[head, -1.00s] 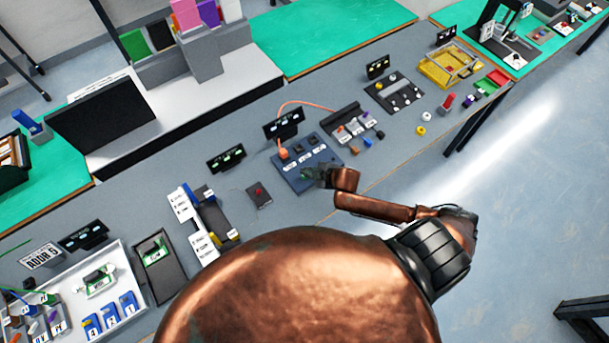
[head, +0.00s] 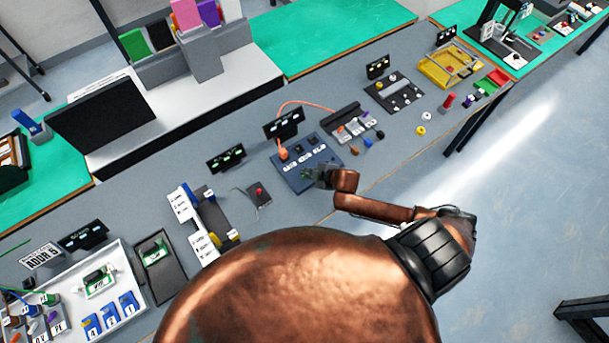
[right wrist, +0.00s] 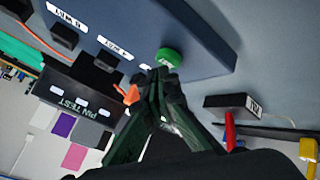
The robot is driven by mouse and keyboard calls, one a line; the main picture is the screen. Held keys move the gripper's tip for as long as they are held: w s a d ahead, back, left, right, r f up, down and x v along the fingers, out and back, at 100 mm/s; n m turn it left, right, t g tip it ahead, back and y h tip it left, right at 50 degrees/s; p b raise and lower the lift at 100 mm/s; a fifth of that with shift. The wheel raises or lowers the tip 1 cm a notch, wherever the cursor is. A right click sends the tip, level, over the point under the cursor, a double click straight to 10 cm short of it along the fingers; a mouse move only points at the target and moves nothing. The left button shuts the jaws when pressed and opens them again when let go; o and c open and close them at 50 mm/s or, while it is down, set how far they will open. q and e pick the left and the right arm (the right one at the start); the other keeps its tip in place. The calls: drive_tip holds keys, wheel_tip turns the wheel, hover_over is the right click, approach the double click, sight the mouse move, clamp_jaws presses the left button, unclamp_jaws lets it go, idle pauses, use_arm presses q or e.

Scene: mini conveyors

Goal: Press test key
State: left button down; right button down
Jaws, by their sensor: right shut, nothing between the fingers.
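A dark blue test box (head: 289,178) with white labels and black sockets stands on the grey bench in the head view; it also shows in the right wrist view (right wrist: 200,30). A round green key (right wrist: 169,57) is on its face. My right gripper (right wrist: 163,78) is shut and empty, with its fingertips right at the near edge of the green key; I cannot tell whether they touch it. In the head view the right gripper (head: 322,176) is over the near side of the box. My left gripper is not in view.
A black display reading "PIN TEST" (right wrist: 62,98) stands behind the box. An orange cable (head: 305,104) runs from an orange plug on the box. A small box with a red button (head: 259,193) lies to the left, and a rack with coloured parts (head: 345,122) to the right.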

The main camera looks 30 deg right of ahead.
drive_tip(key=shift+f, duration=0.4)
idle(0.7)
drive_tip(key=shift+r, duration=0.1)
drive_tip(key=shift+r+p, duration=0.75)
drive_tip(key=shift+p, duration=0.05)
wheel_tip(320, 180, up, 5)
drive_tip(key=p, duration=0.5)
idle(0.3)
drive_tip(key=shift+a, duration=0.1)
idle(0.5)
